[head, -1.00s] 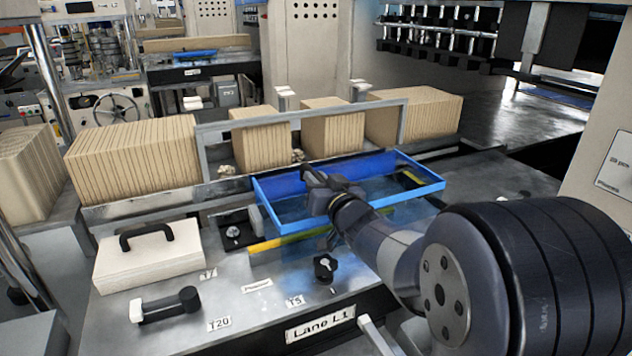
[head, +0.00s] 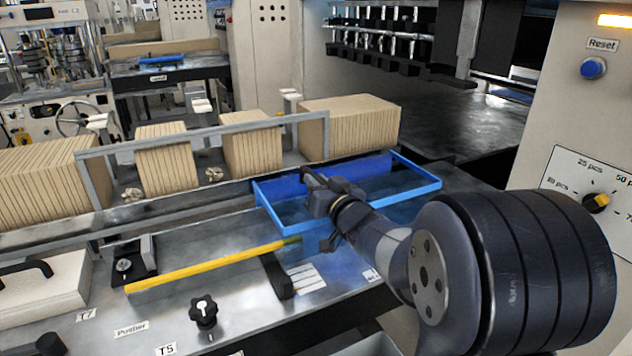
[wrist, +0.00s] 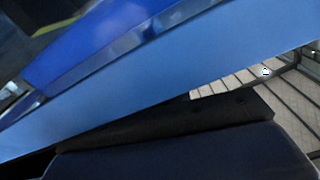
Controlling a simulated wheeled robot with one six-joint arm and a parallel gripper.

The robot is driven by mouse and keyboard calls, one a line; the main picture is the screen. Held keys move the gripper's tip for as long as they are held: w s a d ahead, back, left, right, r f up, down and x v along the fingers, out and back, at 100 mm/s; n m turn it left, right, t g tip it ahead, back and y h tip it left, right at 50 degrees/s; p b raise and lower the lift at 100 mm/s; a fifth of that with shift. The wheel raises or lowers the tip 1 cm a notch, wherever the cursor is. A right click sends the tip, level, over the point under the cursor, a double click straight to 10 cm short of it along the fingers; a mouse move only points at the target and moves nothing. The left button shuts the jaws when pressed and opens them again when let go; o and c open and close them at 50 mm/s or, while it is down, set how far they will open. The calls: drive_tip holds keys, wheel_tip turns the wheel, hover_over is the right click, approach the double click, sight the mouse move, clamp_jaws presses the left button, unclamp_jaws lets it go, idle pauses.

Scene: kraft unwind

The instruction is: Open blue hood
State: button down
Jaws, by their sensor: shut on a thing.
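The blue hood (head: 407,203) is a blue-framed, clear-looking cover over the far right part of the steel table in the head view. Its near edge crosses the wrist view (wrist: 160,100) as a wide blue bar. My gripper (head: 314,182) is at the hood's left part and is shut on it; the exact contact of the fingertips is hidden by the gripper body. The dark gripper body fills the bottom of the wrist view (wrist: 190,150).
A yellow bar (head: 210,268) lies uncovered left of the hood. A black star knob (head: 204,311) stands nearer. Stacks of brown sheets (head: 252,150) stand behind a grey metal frame (head: 205,131). A machine panel (head: 590,120) with a blue button rises at the right.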

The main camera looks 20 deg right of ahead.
drive_tip(key=c, duration=1.4)
unclamp_jaws()
drive_tip(key=shift+o, duration=0.2)
drive_tip(key=shift+s, duration=0.15)
drive_tip(key=s+d, duration=0.2)
drive_tip(key=s, duration=0.8)
drive_tip(key=shift+s+b, duration=0.2)
drive_tip(key=shift+b, duration=0.15)
